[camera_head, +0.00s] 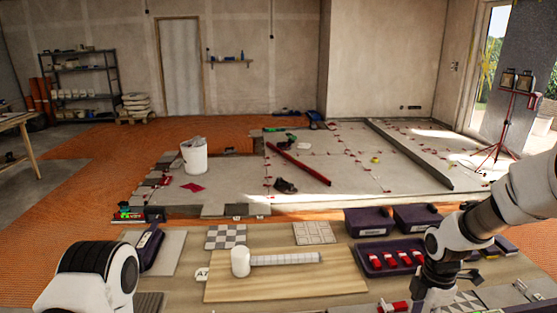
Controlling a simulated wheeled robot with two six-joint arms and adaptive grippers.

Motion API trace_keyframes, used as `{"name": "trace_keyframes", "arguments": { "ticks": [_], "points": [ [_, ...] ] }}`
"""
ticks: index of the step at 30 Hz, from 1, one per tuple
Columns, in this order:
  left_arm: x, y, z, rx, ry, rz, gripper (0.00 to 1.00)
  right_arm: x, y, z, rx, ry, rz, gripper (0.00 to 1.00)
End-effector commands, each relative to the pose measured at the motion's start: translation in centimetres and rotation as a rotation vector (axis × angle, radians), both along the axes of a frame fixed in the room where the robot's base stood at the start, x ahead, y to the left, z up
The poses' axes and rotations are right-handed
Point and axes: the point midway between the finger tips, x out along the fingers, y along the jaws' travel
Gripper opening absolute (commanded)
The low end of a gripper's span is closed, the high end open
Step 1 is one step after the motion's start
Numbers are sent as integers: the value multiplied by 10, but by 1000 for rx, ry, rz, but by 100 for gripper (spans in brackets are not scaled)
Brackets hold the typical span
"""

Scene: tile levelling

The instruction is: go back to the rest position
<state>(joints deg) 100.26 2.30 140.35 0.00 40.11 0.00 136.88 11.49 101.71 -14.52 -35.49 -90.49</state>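My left arm (92,275) comes in at the lower left, and its gripper is out of the frame. My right arm (505,205) reaches in from the right and bends down over the right side of the workbench. Its lower end (425,298) runs off the bottom edge, and its gripper does not show. A wooden board (285,286) lies on the bench between the arms.
A dark tray (366,266) of red wedges sits close beside my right arm. A red tool (393,307) lies near its lower end. Dark bins (367,222) stand behind the tray. Sample tiles (226,237) lie behind the board. Beyond is the tiled floor with a white bucket (194,156).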

Motion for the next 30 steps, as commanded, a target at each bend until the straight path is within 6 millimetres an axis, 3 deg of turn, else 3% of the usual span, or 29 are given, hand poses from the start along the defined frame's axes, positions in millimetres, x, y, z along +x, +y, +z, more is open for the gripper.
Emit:
{"name": "trace_keyframes", "arguments": {
  "ticks": [8,13,17,20,23,26,27,30],
  "points": [
    [0,0,0,0,0,0,48,-24,3,-49,-9,109,11,51],
    [0,0,0,0,0,0,48,-60,9,-86,-14,219,25,51],
    [0,0,0,0,0,0,48,-100,18,-121,-9,314,27,51],
    [0,0,0,0,0,0,48,-140,27,-152,-8,382,-7,51],
    [0,0,0,0,0,0,48,-196,41,-188,-18,441,-125,51],
    [0,0,0,0,0,0,48,-275,58,-224,-67,468,-411,51],
    [0,0,0,0,0,0,48,-303,64,-232,-97,442,-591,51],
    [0,0,1,0,0,0,48,-329,69,-235,-134,301,-1028,51]
  ]
}}
